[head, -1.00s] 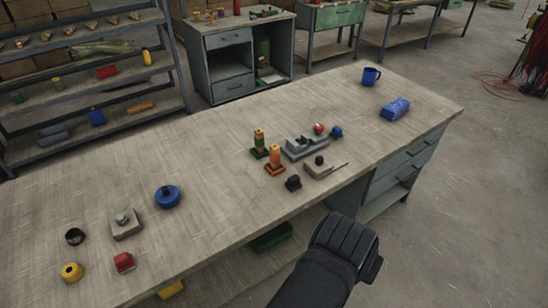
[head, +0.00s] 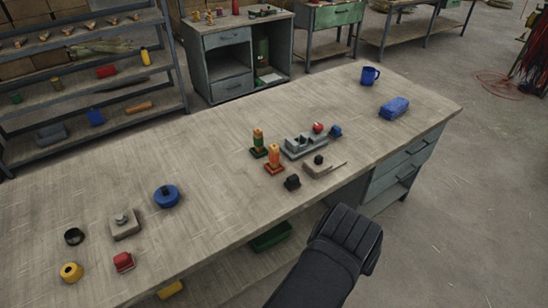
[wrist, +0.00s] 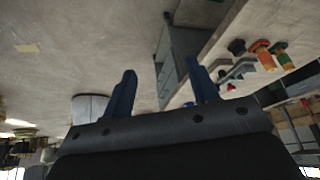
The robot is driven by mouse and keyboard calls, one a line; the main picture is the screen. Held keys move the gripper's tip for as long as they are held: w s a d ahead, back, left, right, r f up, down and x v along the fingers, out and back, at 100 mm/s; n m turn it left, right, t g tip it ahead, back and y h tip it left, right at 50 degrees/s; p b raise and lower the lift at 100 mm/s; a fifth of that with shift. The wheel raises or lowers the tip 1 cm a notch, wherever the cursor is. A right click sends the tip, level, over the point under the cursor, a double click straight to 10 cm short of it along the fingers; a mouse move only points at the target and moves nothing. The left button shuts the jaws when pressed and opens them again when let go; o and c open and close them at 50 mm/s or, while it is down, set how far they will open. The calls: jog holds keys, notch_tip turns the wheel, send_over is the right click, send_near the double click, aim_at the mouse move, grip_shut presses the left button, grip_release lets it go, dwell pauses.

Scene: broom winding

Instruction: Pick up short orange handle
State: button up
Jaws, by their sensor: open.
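The short orange handle (head: 274,156) stands upright on a dark orange base near the middle of the workbench. A similar green and orange piece (head: 258,141) stands just behind it to the left. My gripper (head: 347,233) is off the bench's front edge, to the right of and nearer than the orange handle. Its fingers are not distinct in the head view. In the wrist view my gripper (wrist: 160,88) shows two dark blue fingers spread apart with nothing between them. The orange handle also shows in the wrist view (wrist: 263,55), upside down at the upper right, beyond the right finger.
A grey block fixture (head: 303,146), a flat grey piece (head: 323,166) and a small black knob (head: 292,182) crowd around the handle. A blue mug (head: 370,76) and blue block (head: 395,107) lie at the far right.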

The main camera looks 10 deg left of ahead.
jog(key=w+r+n+g+y, duration=0.1)
jog(key=w+r+n+y, duration=0.1)
jog(key=w, duration=0.5)
jog(key=w+r+n+g+y, duration=0.2)
jog(key=w+r, duration=0.1)
jog(key=w, duration=0.4)
jog(key=n+g+h, duration=0.2)
jog(key=n+h, duration=0.1)
jog(key=n, duration=1.3)
send_over(274, 156)
jog(key=w, duration=0.1)
notch_tip(274, 156, down, 4)
jog(key=f, duration=1.7)
jog(key=shift+w+a+f, duration=0.15)
jog(key=shift+w+f, duration=0.1)
jog(key=shift+f, duration=0.1)
jog(key=c, duration=1)
jog(key=shift+c, duration=0.2)
jog(key=shift+r, duration=0.15)
